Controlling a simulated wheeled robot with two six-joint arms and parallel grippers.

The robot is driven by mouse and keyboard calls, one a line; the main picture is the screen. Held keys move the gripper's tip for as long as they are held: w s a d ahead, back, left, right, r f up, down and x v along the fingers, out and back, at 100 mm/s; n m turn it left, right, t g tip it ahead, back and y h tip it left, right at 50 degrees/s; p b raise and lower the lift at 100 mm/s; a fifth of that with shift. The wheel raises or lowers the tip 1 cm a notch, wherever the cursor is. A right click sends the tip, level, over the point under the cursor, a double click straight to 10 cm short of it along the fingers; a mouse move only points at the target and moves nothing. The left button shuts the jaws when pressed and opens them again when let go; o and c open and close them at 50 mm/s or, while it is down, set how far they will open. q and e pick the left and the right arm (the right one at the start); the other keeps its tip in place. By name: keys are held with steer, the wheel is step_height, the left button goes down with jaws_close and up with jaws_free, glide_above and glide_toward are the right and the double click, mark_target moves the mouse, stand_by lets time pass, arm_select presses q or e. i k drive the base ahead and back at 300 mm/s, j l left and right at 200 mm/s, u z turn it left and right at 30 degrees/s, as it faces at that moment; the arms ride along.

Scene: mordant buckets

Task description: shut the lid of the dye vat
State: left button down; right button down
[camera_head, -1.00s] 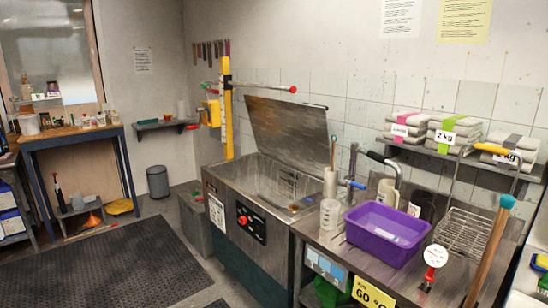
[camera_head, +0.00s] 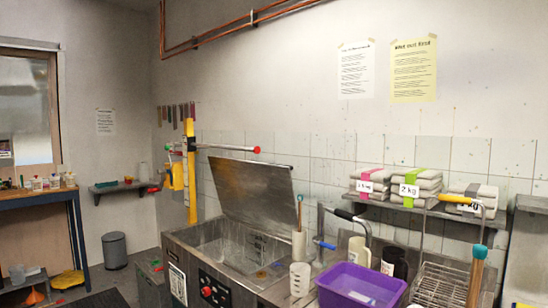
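The dye vat (camera_head: 213,270) is a steel tank with a control panel on its front, low in the middle of the head view. Its lid (camera_head: 250,192) is a steel sheet that stands raised and tilted back towards the tiled wall. The basin under it is open and its inside shows. Neither of my grippers is in view.
A yellow post (camera_head: 190,172) with a red-tipped bar stands at the vat's back left. Right of the vat are a white beaker (camera_head: 300,279), a purple tub (camera_head: 358,287) and a wire basket (camera_head: 440,286). A shelf above holds stacked bundles (camera_head: 416,184). A grey bin (camera_head: 114,250) stands far left.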

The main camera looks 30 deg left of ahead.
mark_target(261, 196)
steer(key=i+j+z, duration=0.2)
steer(key=j, duration=0.3)
steer(key=i+j+z, duration=0.2)
steer(key=j, duration=0.3)
steer(key=i+j+z, duration=0.1)
steer(key=j+z, duration=0.15)
steer(key=j, duration=0.3)
steer(key=j+z, duration=0.2)
steer(key=j, duration=0.35)
steer(key=i, duration=0.05)
